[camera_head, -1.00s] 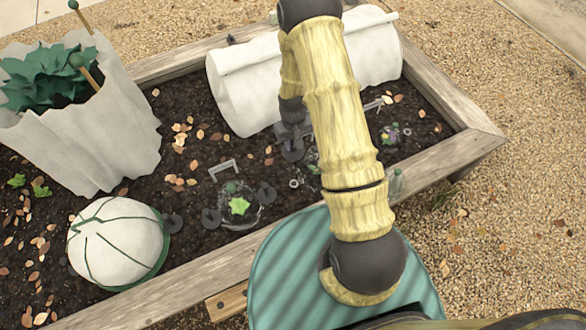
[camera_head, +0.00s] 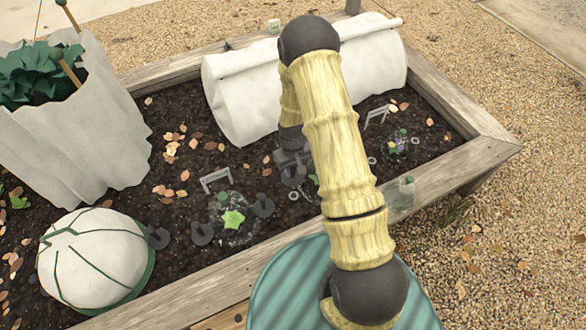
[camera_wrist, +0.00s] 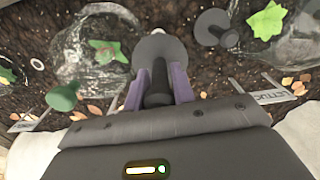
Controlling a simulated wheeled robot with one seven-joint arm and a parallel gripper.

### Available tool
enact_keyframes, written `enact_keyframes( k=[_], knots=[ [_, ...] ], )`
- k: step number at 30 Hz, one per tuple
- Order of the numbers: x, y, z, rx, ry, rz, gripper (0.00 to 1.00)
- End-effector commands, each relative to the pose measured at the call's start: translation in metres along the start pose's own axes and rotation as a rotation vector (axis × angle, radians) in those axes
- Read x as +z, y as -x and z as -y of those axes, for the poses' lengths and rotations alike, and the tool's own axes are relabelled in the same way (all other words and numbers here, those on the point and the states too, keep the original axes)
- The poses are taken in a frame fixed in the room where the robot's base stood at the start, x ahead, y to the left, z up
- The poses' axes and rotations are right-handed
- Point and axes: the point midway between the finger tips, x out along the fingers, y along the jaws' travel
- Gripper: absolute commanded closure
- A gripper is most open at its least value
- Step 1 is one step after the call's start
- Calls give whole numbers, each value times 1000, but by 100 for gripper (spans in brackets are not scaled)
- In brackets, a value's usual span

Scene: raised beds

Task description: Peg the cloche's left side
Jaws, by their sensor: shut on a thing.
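My gripper (camera_wrist: 158,92) has its purple fingers shut on a dark grey peg (camera_wrist: 158,48) with a wide round disc. In the wrist view the disc overlaps the near edge of a clear cloche (camera_wrist: 68,52) over a green lettuce; I cannot tell whether the peg touches soil. This cloche has a green knob (camera_wrist: 62,97). In the head view my gripper (camera_head: 291,165) is small and dark beside this middle cloche, on its left, and my arm hides most of the cloche. Another peg (camera_wrist: 215,25) stands between it and the neighbouring cloche (camera_wrist: 296,50).
The neighbouring cloche (camera_head: 240,238) has dark pegs (camera_head: 202,234) beside it. A third cloche (camera_head: 400,143) is at the right. A white fleece tunnel (camera_head: 230,100) lies behind, and a white dome (camera_head: 90,260) at left. Name signs (camera_head: 215,178) stand in the soil. A wooden rim (camera_head: 450,165) encloses the bed.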

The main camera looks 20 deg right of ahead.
Motion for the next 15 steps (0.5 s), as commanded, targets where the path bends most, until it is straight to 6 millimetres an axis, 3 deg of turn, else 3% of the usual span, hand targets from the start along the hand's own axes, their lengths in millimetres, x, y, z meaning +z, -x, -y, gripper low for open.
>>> enact_keyframes(
  k=[15],
  knots=[
    [0, -23, 0, 0, 0, 0, 97]
  ],
)
